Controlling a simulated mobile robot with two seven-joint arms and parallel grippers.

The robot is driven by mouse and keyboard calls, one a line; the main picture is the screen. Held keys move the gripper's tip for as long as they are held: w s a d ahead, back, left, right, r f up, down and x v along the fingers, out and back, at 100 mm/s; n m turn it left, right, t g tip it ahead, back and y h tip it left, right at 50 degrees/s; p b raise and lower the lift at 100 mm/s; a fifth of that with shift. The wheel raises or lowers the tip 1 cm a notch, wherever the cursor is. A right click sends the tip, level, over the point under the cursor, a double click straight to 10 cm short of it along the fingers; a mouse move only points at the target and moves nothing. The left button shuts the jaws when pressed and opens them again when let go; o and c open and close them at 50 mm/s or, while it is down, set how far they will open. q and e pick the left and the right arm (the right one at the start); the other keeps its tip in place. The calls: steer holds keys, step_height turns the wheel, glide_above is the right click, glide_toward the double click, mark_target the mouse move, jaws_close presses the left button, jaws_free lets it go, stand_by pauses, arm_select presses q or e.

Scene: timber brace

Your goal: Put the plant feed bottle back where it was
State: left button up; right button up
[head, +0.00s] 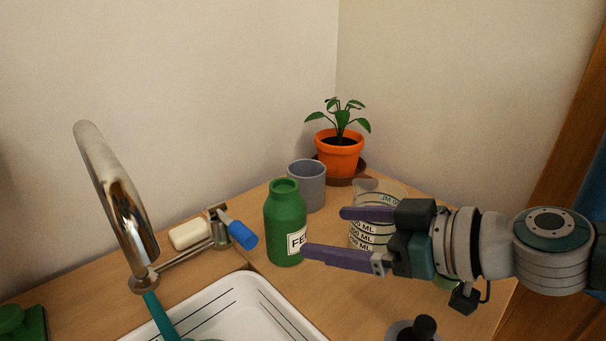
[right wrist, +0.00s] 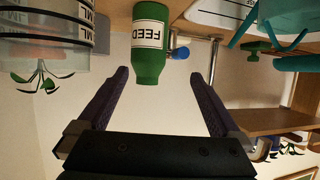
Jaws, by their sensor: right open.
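The green plant feed bottle (head: 285,215) stands upright and open-topped on the wooden counter, its white FEED label partly hidden by a finger of my right gripper in the head view. My right gripper (head: 325,232) is open and empty, its purple fingers pointing left at the bottle from its right side. In the right wrist view the bottle (right wrist: 149,62) appears upside down, ahead of and roughly between the spread fingertips (right wrist: 159,76). I cannot tell whether a finger touches it. My left gripper is not in view.
A clear measuring jug (head: 370,234) stands behind my right gripper. A grey cup (head: 307,187) and a potted plant (head: 339,158) are behind the bottle. The white sink (head: 240,302), chrome tap (head: 115,190), soap (head: 188,234) and blue-ended item (head: 243,235) lie left.

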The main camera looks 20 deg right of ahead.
steer(key=s+a+n+g+y, duration=0.1)
steer(key=s+a+g, duration=0.1)
steer(key=s+a, duration=0.2)
steer(key=s+a+r+n+g+y, duration=0.1)
steer(key=s+a+n+g, duration=0.1)
steer(key=s+a, duration=0.3)
steer(key=s+a+n+g+y, duration=0.1)
steer(key=s+a+g+y, duration=0.1)
steer(key=s+a, duration=0.3)
steer(key=shift+a+r, duration=0.15)
steer(key=shift+a, duration=0.85)
steer(key=s+d+f+m+g+h, duration=0.1)
steer(key=s+d+m+h, duration=0.3)
steer(key=d, duration=0.4)
steer(key=s+d+f+m+g+h, duration=0.1)
steer(key=s+d+m+h, duration=0.3)
steer(key=d+h, duration=0.2)
steer(key=shift+s+d+f+h, duration=0.2)
steer(key=shift+d+f+h, duration=0.15)
steer(key=shift+d, duration=0.5)
